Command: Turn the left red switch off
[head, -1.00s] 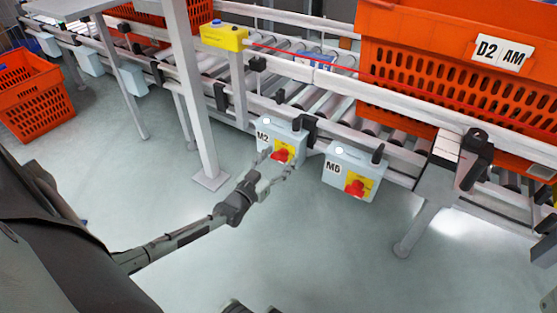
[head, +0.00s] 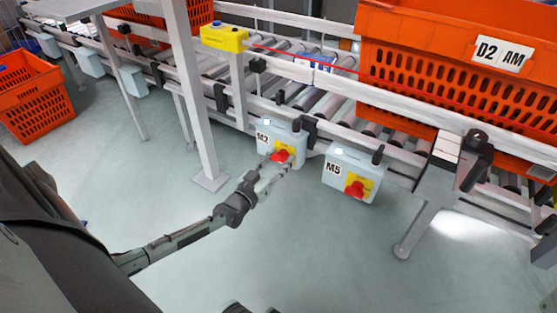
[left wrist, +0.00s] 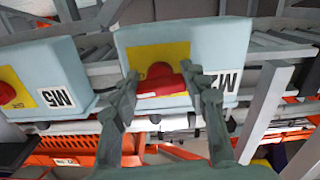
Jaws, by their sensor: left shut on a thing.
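The left switch box (head: 292,136), labelled M2, is pale blue with a yellow plate and hangs on the conveyor's front rail. Its red switch (head: 281,155) lies between the fingertips of my left gripper (head: 277,164). In the left wrist view the red switch (left wrist: 161,84) shows between the two fingers (left wrist: 160,72), which are shut on its sides. The fingers hide part of the switch's edges. The second box (head: 362,165), labelled M5, has its own red switch (head: 355,188) to the right and is untouched.
A grey post (head: 200,130) stands left of the M2 box. A large orange tote (head: 400,35) is on the rollers behind. The floor in front of the boxes is clear.

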